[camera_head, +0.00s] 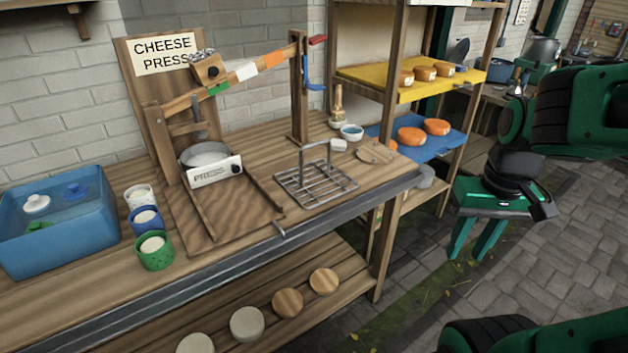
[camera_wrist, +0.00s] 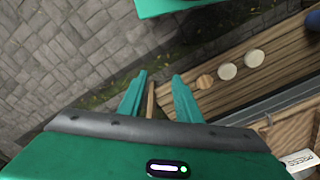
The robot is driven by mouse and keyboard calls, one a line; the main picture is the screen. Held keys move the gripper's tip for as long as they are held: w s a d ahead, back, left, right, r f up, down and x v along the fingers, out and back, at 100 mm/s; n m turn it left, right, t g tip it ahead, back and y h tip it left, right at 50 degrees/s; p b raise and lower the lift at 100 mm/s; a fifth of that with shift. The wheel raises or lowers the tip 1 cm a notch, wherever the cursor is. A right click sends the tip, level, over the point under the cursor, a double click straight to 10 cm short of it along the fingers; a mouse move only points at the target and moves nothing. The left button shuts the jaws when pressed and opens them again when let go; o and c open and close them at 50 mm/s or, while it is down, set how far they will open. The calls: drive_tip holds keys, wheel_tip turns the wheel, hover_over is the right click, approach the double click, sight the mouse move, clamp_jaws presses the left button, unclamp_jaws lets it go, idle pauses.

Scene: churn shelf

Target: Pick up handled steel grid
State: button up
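The handled steel grid (camera_head: 314,187) lies on the wooden bench top, near its right front part. It is a flat rack of metal bars with an upright bent handle rising from it. My gripper (camera_head: 478,241) hangs to the right of the bench, over the paved ground, apart from the grid. Its two green fingers are spread with nothing between them. They also show in the wrist view (camera_wrist: 159,95), pointing past the bench's lower shelf. I cannot make out the grid in the wrist view.
A wooden cheese press (camera_head: 205,110) stands left of the grid. A blue water tub (camera_head: 58,245) and several cups are further left. A small blue bowl (camera_head: 352,132) and a round wooden paddle (camera_head: 377,152) sit behind and right of it. A shelf (camera_head: 412,87) with cheeses stands beyond.

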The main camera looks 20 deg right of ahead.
drive_tip(key=w+a+f+n+t, duration=0.1)
drive_tip(key=w+a+n+t, duration=0.1)
drive_tip(key=w+n, duration=0.35)
drive_tip(key=w+a+f+n+t, duration=0.1)
drive_tip(key=w+f+n, duration=0.15)
drive_tip(key=w, duration=0.55)
drive_tip(key=n+t+y, duration=0.5)
drive_tip(key=n+t, duration=0.6)
drive_tip(key=n, duration=0.6)
approach(313, 146)
drive_tip(key=r+x, duration=0.1)
drive_tip(key=x, duration=0.3)
drive_tip(key=shift+n+h, duration=0.3)
drive_tip(key=x, duration=0.5)
drive_tip(key=shift+a+f, duration=0.15)
drive_tip(key=shift+f, duration=0.25)
drive_tip(key=x, duration=0.5)
drive_tip(key=shift+w+f, duration=0.15)
drive_tip(key=shift+w, duration=0.15)
clamp_jaws()
